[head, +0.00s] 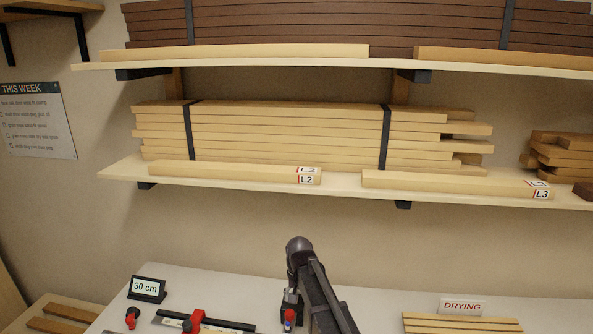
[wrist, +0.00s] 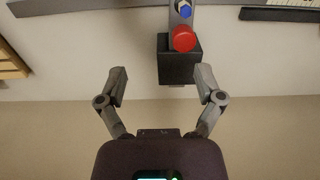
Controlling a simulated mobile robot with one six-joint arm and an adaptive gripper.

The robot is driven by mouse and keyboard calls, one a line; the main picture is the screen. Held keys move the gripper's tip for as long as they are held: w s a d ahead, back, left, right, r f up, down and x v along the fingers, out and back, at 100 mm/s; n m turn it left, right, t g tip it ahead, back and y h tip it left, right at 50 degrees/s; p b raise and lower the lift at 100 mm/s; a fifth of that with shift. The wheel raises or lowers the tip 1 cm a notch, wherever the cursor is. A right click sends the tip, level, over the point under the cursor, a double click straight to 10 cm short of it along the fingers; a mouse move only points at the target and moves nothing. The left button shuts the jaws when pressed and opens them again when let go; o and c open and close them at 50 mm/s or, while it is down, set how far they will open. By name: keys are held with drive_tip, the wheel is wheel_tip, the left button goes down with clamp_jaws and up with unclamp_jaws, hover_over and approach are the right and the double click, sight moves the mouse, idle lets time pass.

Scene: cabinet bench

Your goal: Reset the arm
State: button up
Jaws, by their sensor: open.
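My gripper (wrist: 160,72) shows in the wrist view with its two grey fingers spread wide and nothing held between them. A black block (wrist: 178,70) with a round red cap (wrist: 184,38) and a blue part lies ahead, between and beyond the fingertips. I see no contact with it. In the head view my arm rises at the bottom middle in front of the bench; I cannot make out the fingers there. A small item with red and blue parts (head: 289,318) shows just left of the arm, which hides part of the bench behind it.
The bench (head: 375,302) carries a "30 cm" sign (head: 147,289), a red piece (head: 197,318) on a dark bar, and wood strips (head: 460,324) by a "DRYING" sign (head: 462,306). The lower shelf (head: 340,182) holds stacked boards and labelled pieces L2 (head: 230,172) and L3 (head: 440,184).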

drive_tip(key=s+d+f+b, duration=0.2)
drive_tip(key=s+d, duration=0.6)
drive_tip(key=s+d+f+n+b, duration=0.1)
drive_tip(key=s+d+f, duration=0.1)
drive_tip(key=s+d, duration=0.7)
drive_tip(key=shift+b, duration=0.35)
idle(0.8)
